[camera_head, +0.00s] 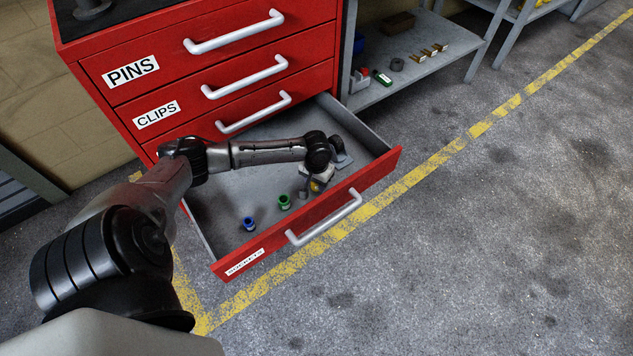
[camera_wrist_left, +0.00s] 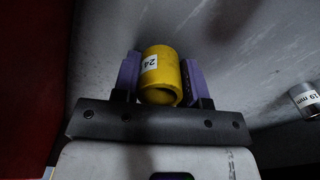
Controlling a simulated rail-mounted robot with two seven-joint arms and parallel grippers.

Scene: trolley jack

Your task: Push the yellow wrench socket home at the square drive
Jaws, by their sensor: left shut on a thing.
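The yellow wrench socket (camera_wrist_left: 161,72), with a white label that seems to read 24, sits between the purple finger pads of my left gripper (camera_wrist_left: 162,78) in the left wrist view. The gripper is shut on it. In the head view my left gripper (camera_head: 317,183) is low inside the open drawer, and only a small bit of the yellow socket (camera_head: 315,187) shows. I cannot make out the square drive in either view. My right gripper is not in view.
The open red drawer (camera_head: 325,213) also holds a blue socket (camera_head: 249,223), a green socket (camera_head: 285,201) and a grey socket, labelled 19 mm in the left wrist view (camera_wrist_left: 306,98). The drawer walls surround my gripper. A grey shelf (camera_head: 425,70) with small parts stands behind.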

